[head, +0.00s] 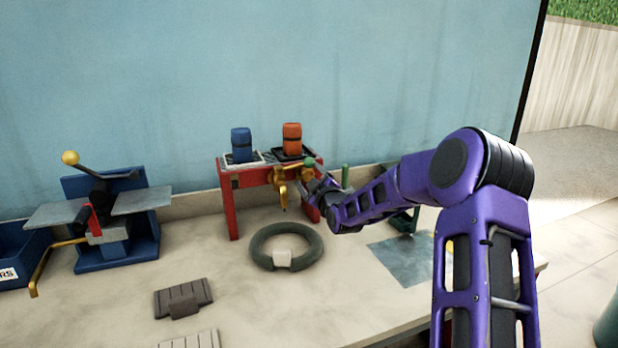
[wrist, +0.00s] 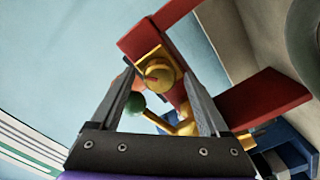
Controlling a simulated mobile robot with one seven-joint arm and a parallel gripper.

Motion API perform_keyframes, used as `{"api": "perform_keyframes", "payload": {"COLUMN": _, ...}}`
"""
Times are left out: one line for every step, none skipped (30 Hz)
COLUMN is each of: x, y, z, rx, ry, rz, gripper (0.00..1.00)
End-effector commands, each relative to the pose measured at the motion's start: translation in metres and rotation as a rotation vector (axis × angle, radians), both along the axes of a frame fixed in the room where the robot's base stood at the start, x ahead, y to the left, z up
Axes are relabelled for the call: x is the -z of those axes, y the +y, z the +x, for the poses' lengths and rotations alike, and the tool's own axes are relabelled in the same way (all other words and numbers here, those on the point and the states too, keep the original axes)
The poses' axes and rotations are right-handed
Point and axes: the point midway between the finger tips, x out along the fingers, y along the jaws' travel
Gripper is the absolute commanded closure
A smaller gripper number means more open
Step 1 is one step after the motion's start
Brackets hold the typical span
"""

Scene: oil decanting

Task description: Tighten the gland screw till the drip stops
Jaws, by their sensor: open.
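The gland screw (wrist: 158,74), a round brass head with a red mark, shows in the wrist view on a yellow square plate. It appears between the tips of my gripper (wrist: 160,78), which is open; contact is not visible. The brass tap (head: 283,176) hangs under the red stand (head: 234,190) in the head view. A green ball knob (head: 309,162) also shows in the wrist view (wrist: 132,104), beside the left finger. In the head view, my gripper (head: 307,186) is just right of the tap. No drip can be made out.
A blue canister (head: 241,145) and an orange canister (head: 292,138) stand on the red stand. A dark green ring (head: 262,257) lies on the bench in front. A blue lever device (head: 115,240) stands left. Bare bench (head: 340,300) lies at the front.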

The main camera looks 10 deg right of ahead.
Motion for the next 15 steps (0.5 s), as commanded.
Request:
{"api": "perform_keyframes", "payload": {"x": 0.0000, "y": 0.0002, "z": 0.0001, "rx": 0.000, "ry": 0.000, "rz": 0.000, "gripper": 0.21}}
{"api": "perform_keyframes", "payload": {"x": 0.0000, "y": 0.0001, "z": 0.0000, "rx": 0.000, "ry": 0.000, "rz": 0.000, "gripper": 0.21}}
{"api": "perform_keyframes", "payload": {"x": -0.0001, "y": 0.0002, "z": -0.0001, "rx": 0.000, "ry": 0.000, "rz": 0.000, "gripper": 0.21}}
{"api": "perform_keyframes", "payload": {"x": 0.0000, "y": 0.0001, "z": -0.0001, "rx": 0.000, "ry": 0.000, "rz": 0.000, "gripper": 0.21}}
{"api": "perform_keyframes", "payload": {"x": -0.0001, "y": 0.0001, "z": -0.0001, "rx": 0.000, "ry": 0.000, "rz": 0.000, "gripper": 0.23}}
{"api": "perform_keyframes", "payload": {"x": -0.0001, "y": 0.0000, "z": -0.0002, "rx": 0.000, "ry": 0.000, "rz": 0.000, "gripper": 0.30}}
{"api": "perform_keyframes", "payload": {"x": -0.0001, "y": 0.0001, "z": -0.0002, "rx": 0.000, "ry": 0.000, "rz": 0.000, "gripper": 0.35}}
{"api": "perform_keyframes", "payload": {"x": -0.0001, "y": 0.0000, "z": -0.0002, "rx": 0.000, "ry": 0.000, "rz": 0.000, "gripper": 0.41}}
{"api": "perform_keyframes", "payload": {"x": -0.0001, "y": 0.0001, "z": -0.0003, "rx": 0.000, "ry": 0.000, "rz": 0.000, "gripper": 0.48}}
{"api": "perform_keyframes", "payload": {"x": -0.0002, "y": 0.0000, "z": -0.0003, "rx": 0.000, "ry": 0.000, "rz": 0.000, "gripper": 0.53}}
{"api": "perform_keyframes", "payload": {"x": -0.0002, "y": 0.0000, "z": -0.0003, "rx": 0.000, "ry": 0.000, "rz": 0.000, "gripper": 0.59}}
{"api": "perform_keyframes", "payload": {"x": -0.0001, "y": -0.0001, "z": -0.0003, "rx": 0.000, "ry": 0.000, "rz": 0.000, "gripper": 0.66}}
{"api": "perform_keyframes", "payload": {"x": -0.0001, "y": 0.0000, "z": -0.0003, "rx": 0.000, "ry": 0.000, "rz": 0.000, "gripper": 0.71}}
{"api": "perform_keyframes", "payload": {"x": -0.0001, "y": 0.0001, "z": -0.0003, "rx": 0.000, "ry": 0.000, "rz": 0.000, "gripper": 0.77}}
{"api": "perform_keyframes", "payload": {"x": -0.0001, "y": 0.0000, "z": -0.0004, "rx": 0.000, "ry": 0.000, "rz": 0.000, "gripper": 0.84}}
